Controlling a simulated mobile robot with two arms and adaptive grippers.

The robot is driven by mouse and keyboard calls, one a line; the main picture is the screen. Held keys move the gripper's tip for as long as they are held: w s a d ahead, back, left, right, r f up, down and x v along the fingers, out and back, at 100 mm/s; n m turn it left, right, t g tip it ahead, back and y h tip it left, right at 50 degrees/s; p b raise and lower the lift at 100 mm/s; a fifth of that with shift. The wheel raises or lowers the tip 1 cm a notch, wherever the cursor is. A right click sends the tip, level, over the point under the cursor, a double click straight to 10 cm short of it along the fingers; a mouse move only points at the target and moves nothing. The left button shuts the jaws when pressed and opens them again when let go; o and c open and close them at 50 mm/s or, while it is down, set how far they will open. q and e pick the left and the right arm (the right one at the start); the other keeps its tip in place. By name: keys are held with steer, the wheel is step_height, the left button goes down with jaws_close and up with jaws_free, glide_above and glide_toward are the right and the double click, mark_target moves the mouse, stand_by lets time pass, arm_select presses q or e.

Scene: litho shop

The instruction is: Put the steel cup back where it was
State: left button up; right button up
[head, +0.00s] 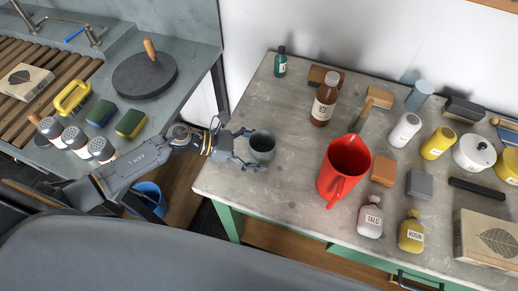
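The steel cup (263,141) is a dark grey, open-topped cup, upright near the left edge of the grey worktop. My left gripper (257,150) reaches in from the left, with one finger on the far side of the cup and one on the near side. The fingertips lie close against the cup's sides. I cannot tell whether they press on it or stand slightly apart, nor whether the cup's base touches the worktop. My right gripper is not in view.
A red jug (345,165) stands right of the cup, with a brown bottle (324,103) and a green bottle (280,64) behind. Talc (370,219) and rosin (412,234) bottles stand in front. Bare worktop (285,195) lies around the cup. A gap separates the sink bench (190,60).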

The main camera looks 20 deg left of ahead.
arm_select(q)
steer(key=shift+r, duration=0.2)
steer(key=b+v, duration=0.1)
steer(key=v, duration=0.4)
steer(key=b+v, duration=0.1)
steer(key=v, duration=0.4)
steer(key=shift+s+a+f+b, duration=0.2)
steer(key=shift+a+b, duration=0.1)
steer(key=shift+b, duration=0.1)
steer(key=shift+s+a+r, duration=0.2)
steer(key=shift+a+r, duration=0.3)
